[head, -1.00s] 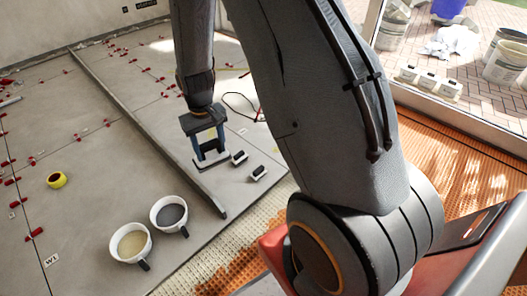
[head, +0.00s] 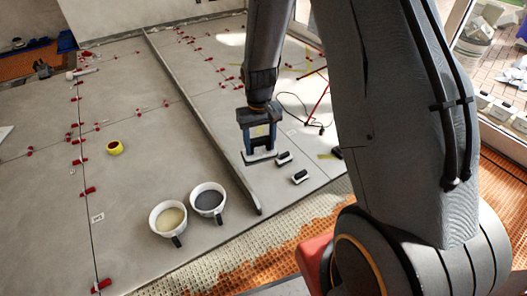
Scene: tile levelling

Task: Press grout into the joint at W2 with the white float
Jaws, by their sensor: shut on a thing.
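My gripper (head: 260,143) points down over the tiles right of the long grey bar. It is shut on the white float (head: 258,158), whose pale base shows below the fingers; its handle is mostly hidden. Whether the base touches the tile is unclear. Two similar dark-handled floats, one (head: 284,158) close beside it and one (head: 300,177) nearer the front, lie to its right. A small label (head: 292,132) behind them is too small to read. The label at the left (head: 97,217) appears to be W1. I cannot make out W2.
A cup of beige material (head: 168,218) and a cup of dark material (head: 208,200) stand left of the long grey bar (head: 205,115). A yellow roll (head: 115,148) lies farther left. Red clips (head: 87,191) line the joints. A dark cable (head: 300,110) lies behind the gripper.

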